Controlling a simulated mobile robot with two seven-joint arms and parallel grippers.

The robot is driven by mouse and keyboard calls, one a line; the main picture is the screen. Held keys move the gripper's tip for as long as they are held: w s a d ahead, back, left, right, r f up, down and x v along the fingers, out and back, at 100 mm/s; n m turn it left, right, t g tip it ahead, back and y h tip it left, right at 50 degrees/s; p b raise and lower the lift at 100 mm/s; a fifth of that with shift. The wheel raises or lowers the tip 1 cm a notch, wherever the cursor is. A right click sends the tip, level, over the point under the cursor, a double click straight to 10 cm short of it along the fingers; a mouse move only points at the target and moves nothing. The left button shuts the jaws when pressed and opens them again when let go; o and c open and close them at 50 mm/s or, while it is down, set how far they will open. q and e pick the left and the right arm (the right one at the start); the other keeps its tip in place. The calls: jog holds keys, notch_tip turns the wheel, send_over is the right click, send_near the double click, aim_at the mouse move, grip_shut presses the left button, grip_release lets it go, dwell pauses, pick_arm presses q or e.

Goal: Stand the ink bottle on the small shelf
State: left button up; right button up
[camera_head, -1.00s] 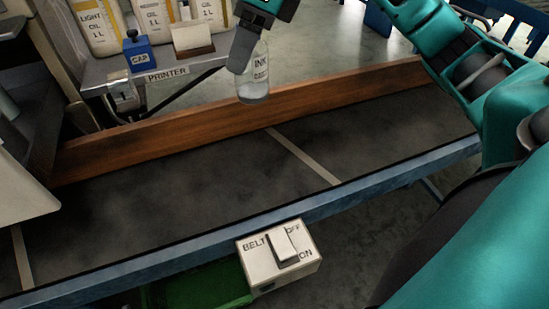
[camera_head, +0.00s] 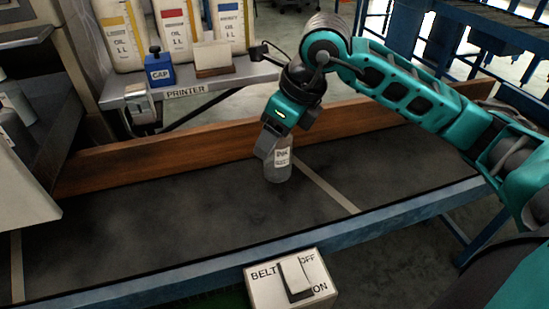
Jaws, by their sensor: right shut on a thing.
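My right gripper (camera_head: 268,144) is shut on the ink bottle (camera_head: 279,170), a clear bottle with a white label. The bottle is upright, over the dark belt (camera_head: 200,208) near its wooden back rail. I cannot tell whether its base touches the belt. The gripper hides the bottle's top. A small grey shelf (camera_head: 232,81) marked PRINTER stands behind the rail. My left gripper is not in view.
A BELT switch box (camera_head: 292,284) is at the front edge. A machine stands left.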

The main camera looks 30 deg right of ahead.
aim_at(275, 155)
jog(key=shift+f+b, duration=0.4)
jog(key=shift+f, duration=2)
jog(key=shift+f, duration=0.15)
jog(key=o, duration=1.1)
jog(key=shift+c, duration=0.2)
